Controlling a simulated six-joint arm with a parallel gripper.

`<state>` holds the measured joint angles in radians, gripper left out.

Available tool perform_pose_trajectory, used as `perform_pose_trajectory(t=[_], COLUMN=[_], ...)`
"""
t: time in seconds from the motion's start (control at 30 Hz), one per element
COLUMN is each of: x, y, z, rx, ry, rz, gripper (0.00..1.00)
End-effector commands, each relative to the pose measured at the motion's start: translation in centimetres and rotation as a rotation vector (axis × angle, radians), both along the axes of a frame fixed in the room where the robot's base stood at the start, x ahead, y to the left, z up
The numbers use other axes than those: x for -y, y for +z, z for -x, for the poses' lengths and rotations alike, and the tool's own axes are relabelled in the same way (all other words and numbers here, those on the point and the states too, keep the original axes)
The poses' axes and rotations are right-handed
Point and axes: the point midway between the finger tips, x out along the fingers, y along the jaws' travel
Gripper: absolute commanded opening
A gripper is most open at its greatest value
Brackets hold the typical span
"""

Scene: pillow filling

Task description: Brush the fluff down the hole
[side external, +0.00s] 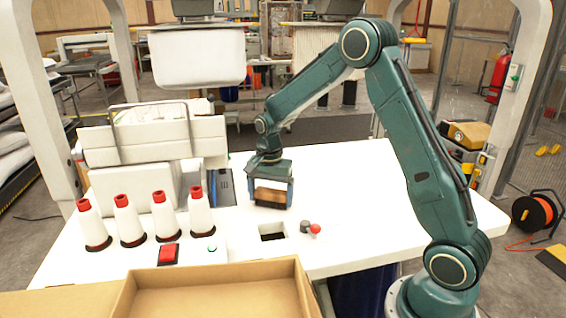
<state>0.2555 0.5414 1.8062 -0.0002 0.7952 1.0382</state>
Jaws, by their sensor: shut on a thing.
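My gripper (271,190) points down over the white table and is shut on a brown wooden brush (269,196). The brush is low, at or just above the table top; I cannot tell whether it touches. The square dark hole (272,231) is in the table in front of the brush, toward the camera and apart from it. A small dark grey ball (305,226) and a red ball (315,229) lie to the right of the hole. No fluff stands out against the white table, and the underside of the brush is hidden.
Several white cones with red tops (159,217) stand at the left. A red button (168,253) and a white box with a small button (212,249) are near the front. An open cardboard box (215,270) fills the front edge. The white table (350,190) is clear right of my gripper.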

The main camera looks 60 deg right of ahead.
Motion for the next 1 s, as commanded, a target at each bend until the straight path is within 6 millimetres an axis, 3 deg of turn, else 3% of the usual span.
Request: perform_pose_trajectory(t=[1.0], x=[-2.8], y=[0.0], z=[0.8], rx=[0.001], ry=[0.002], rz=[0.0], gripper=[0.63])
